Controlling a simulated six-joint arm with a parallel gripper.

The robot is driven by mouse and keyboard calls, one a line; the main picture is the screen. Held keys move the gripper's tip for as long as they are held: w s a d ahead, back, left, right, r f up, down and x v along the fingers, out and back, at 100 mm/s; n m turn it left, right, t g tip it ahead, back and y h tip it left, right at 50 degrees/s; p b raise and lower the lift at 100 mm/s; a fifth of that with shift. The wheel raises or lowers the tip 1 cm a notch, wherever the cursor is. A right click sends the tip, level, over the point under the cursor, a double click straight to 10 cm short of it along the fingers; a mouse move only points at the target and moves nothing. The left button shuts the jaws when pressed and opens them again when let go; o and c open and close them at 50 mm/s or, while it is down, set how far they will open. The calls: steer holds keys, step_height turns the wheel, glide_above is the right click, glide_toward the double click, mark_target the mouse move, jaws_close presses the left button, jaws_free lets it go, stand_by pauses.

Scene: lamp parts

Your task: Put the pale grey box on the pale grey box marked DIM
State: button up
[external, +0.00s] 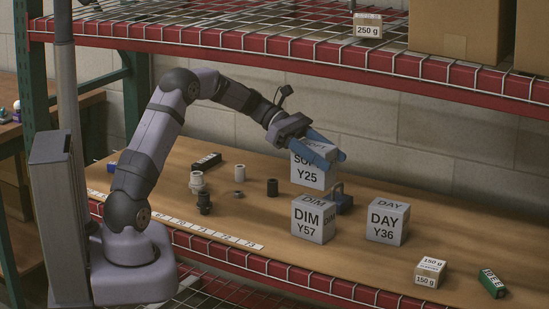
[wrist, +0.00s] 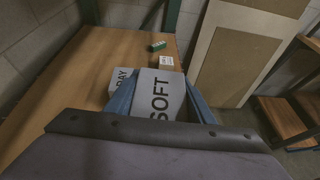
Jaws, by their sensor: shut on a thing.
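My gripper (external: 333,159), with blue fingers, is shut on a pale grey box marked SOFT Y25 (external: 312,177). The fingers clasp it on two sides near its top. The wrist view shows its SOFT top (wrist: 160,95) between the fingers. The pale grey box marked DIM Y57 (external: 313,220) stands upright on the wooden shelf, in front of and below the held box in the external view. I cannot tell exactly how high the held box is above the shelf. The DIM box does not show in the wrist view.
A grey box marked DAY Y36 (external: 387,221) stands to the right of DIM. A dark padlock-shaped thing (external: 342,203) sits just behind DIM. A 150 g box (external: 429,272) and a green block (external: 491,281) lie at front right. Several small fittings (external: 204,200) stand at left.

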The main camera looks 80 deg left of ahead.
mark_target(333, 178)
steer(key=shift+w+a+n+t+y, duration=0.3)
steer(key=shift+w+a+n+t, duration=0.05)
steer(key=shift+a+n+t, duration=0.1)
steer(key=shift+f, duration=2.6)
steer(key=shift+f, duration=0.15)
steer(key=o, duration=1.2)
steer(key=shift+c, duration=0.2)
steer(key=shift+r, duration=0.2)
steer(key=v, duration=1.2)
